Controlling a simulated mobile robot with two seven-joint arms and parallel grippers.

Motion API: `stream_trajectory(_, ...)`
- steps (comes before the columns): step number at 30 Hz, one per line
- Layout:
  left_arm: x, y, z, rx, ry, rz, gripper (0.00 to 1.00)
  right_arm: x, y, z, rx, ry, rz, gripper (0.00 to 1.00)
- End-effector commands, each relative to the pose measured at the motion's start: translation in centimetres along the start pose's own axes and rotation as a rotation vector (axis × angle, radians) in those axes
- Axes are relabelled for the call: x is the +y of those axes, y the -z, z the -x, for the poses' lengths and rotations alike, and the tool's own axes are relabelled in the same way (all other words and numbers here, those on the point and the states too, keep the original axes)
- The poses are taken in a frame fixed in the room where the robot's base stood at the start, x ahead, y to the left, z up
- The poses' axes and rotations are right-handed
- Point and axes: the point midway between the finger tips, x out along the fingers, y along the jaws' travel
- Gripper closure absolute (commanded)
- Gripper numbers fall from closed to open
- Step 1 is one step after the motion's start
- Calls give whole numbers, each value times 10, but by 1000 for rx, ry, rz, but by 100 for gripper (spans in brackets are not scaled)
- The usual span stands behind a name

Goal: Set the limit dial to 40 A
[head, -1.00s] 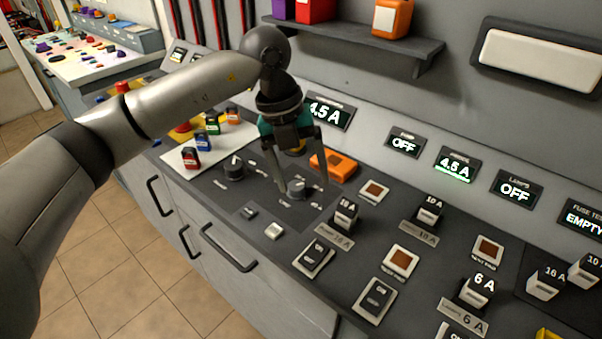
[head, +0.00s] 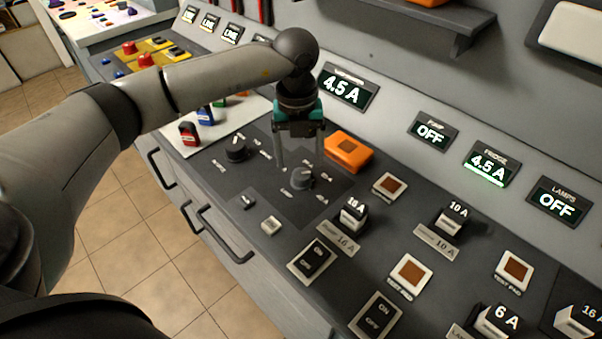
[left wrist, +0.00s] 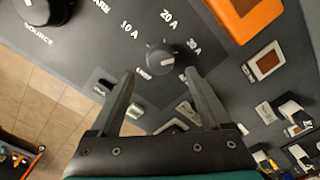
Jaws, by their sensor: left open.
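The limit dial (head: 302,179) is a dark round knob with a grey top on the black panel. It also shows in the left wrist view (left wrist: 160,57), with 10 A and 20 A printed around it. A pale mark shows on its lower right side there; I cannot tell the exact setting. My left gripper (head: 299,162) is open and empty, pointing down at the dial. In the left wrist view its two fingertips (left wrist: 160,75) lie either side of and just below the dial, apart from it. My right gripper is not in view.
The source dial (head: 236,148) stands left of the limit dial. An orange block (head: 348,151) lies close behind it on the right. A shelf (head: 420,22) juts out above.

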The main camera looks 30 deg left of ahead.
Motion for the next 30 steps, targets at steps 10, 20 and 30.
stream_trajectory(10,0,0,-48,1,0,-2,19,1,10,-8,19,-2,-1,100)
stream_trajectory(20,0,0,-51,0,1,-1,19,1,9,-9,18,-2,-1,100)
stream_trajectory(30,-1,0,-51,0,1,-2,55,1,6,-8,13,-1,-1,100)
